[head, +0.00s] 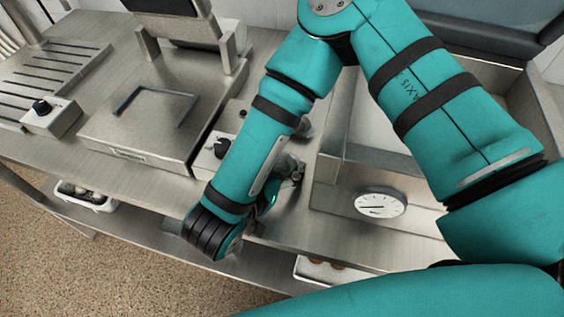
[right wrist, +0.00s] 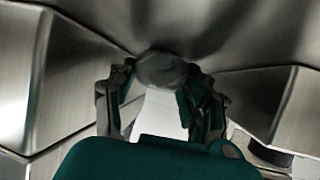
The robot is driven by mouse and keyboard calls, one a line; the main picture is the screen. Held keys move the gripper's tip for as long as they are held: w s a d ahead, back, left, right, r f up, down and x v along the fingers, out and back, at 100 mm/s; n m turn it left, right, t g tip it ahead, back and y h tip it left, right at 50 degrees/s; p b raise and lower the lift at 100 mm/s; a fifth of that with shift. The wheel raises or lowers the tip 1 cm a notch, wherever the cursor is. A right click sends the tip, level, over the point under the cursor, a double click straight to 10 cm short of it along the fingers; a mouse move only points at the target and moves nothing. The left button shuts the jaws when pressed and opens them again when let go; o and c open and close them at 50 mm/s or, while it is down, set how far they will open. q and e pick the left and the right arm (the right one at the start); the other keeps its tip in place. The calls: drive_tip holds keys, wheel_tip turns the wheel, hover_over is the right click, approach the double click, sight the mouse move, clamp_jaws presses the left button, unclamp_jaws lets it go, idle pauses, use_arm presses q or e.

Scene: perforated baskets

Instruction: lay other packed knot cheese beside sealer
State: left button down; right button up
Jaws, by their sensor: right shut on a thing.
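My right gripper (right wrist: 160,78) is shut on a pale, rounded lump (right wrist: 162,67), which looks like the packed knot cheese. The lump sits between the two fingertips, blurred and dim, close to metal surfaces. In the head view my right gripper (head: 290,168) is largely hidden behind my teal forearm, and the held lump cannot be made out. It is over the steel counter, between the sealer and the dial scale. A boxy steel machine (head: 150,122) with a raised lid, likely the sealer, stands left of my arm. My left gripper is not in view.
A dial scale (head: 381,203) stands right of the gripper. A small box with a black knob (head: 50,117) and a slotted plate (head: 62,62) are at the far left. Below the counter are a white basket (head: 104,207) and another white container (head: 312,279). Bare counter (head: 172,188) shows before the sealer.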

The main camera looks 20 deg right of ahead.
drive_tip(key=o, duration=0.8)
drive_tip(key=shift+a, duration=0.15)
drive_tip(key=shift+o, duration=0.2)
drive_tip(key=v, duration=1.1)
drive_tip(key=shift+r, duration=0.1)
drive_tip(key=shift+s+a+r, duration=0.2)
drive_tip(key=shift+s+a, duration=0.15)
